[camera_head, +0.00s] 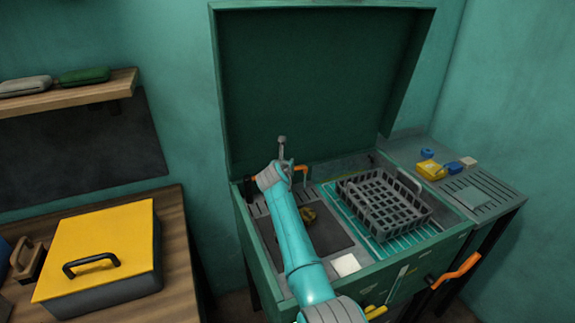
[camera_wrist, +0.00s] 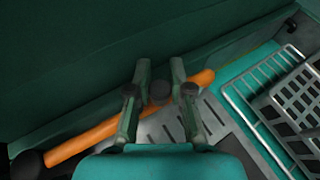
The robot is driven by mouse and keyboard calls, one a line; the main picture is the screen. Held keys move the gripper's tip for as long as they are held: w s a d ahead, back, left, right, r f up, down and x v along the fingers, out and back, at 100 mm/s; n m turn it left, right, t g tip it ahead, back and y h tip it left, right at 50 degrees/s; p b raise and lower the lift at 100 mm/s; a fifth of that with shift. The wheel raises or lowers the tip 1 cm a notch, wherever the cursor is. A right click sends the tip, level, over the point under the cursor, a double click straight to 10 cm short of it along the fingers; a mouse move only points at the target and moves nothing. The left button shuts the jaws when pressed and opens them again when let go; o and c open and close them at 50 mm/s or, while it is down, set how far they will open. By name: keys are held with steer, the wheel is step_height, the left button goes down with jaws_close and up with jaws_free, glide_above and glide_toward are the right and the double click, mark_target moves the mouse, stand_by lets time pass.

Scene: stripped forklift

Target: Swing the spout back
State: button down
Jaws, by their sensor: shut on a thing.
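The spout is an orange bar (camera_head: 301,168) at the back left of the green-walled station, its visible end bent downward. In the wrist view the spout (camera_wrist: 95,137) runs from a dark round end at lower left to an orange tip at upper right. My gripper (camera_head: 284,165) is at the spout, near the raised lid. In the wrist view my gripper (camera_wrist: 159,100) has its fingers on either side of a dark round knob at the bar, shut on the spout. The fingers hide part of the bar.
The raised dark green lid (camera_head: 310,80) stands close behind my gripper. A grey basket (camera_head: 385,203) sits on a rack at right. A slotted side shelf (camera_head: 480,190) holds small items. A yellow-topped box (camera_head: 100,245) is on the left bench.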

steer(key=shift+s+a, duration=0.1)
steer(key=shift+a, duration=0.35)
steer(key=c, duration=1.3)
jaws_free()
steer(key=shift+d, duration=0.2)
steer(key=v, duration=1.2)
steer(key=shift+a, duration=0.1)
